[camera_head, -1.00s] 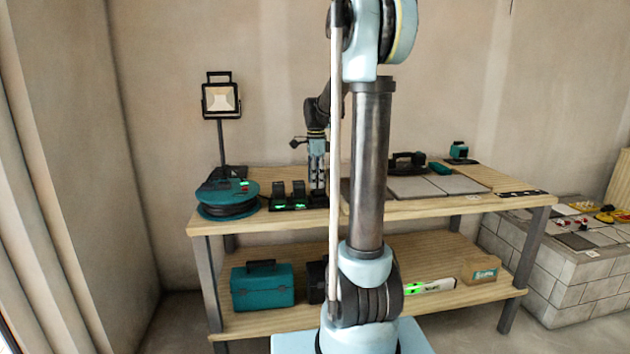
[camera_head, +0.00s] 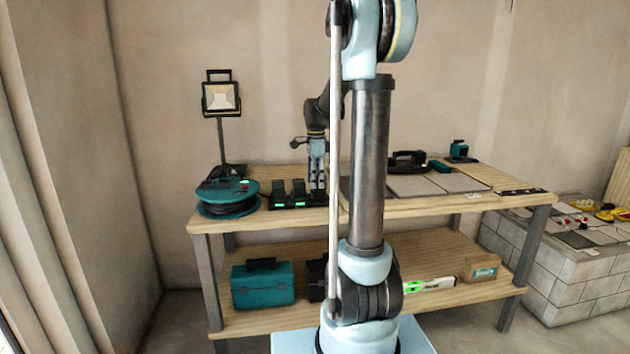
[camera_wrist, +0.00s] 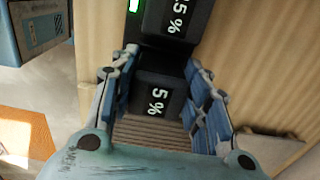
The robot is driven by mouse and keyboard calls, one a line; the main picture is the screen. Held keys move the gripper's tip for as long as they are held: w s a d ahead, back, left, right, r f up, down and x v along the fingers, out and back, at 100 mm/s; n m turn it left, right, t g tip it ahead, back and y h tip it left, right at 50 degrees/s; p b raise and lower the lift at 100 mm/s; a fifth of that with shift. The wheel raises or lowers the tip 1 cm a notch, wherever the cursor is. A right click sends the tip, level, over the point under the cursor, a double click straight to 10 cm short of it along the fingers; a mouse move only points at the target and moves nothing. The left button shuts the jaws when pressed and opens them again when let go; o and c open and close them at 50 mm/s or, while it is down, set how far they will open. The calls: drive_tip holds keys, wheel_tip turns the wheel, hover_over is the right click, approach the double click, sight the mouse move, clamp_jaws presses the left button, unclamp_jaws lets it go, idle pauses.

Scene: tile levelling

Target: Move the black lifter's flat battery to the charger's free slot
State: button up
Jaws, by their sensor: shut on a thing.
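In the wrist view a dark battery (camera_wrist: 158,98) marked "5 %" stands between the fingers of my gripper (camera_wrist: 150,82), which is shut on it. In the head view my gripper (camera_head: 317,176) points down at the right end of the charger (camera_head: 291,208), on the left of the bench. I cannot tell whether the battery is fully seated there. A second dark battery (camera_wrist: 168,17), its label ending in "5 %", stands close beside it with a green light.
A teal cable reel (camera_head: 227,198) stands left of the charger, with a work lamp (camera_head: 221,99) behind. Grey tiles (camera_head: 415,187) and a small teal device (camera_head: 459,149) are further right. The lower shelf (camera_head: 440,252) holds a teal toolbox (camera_head: 262,284) and a cardboard box (camera_head: 481,269).

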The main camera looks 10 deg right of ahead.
drive_tip(key=shift+f, duration=1)
idle(1.5)
drive_tip(key=o, duration=1.1)
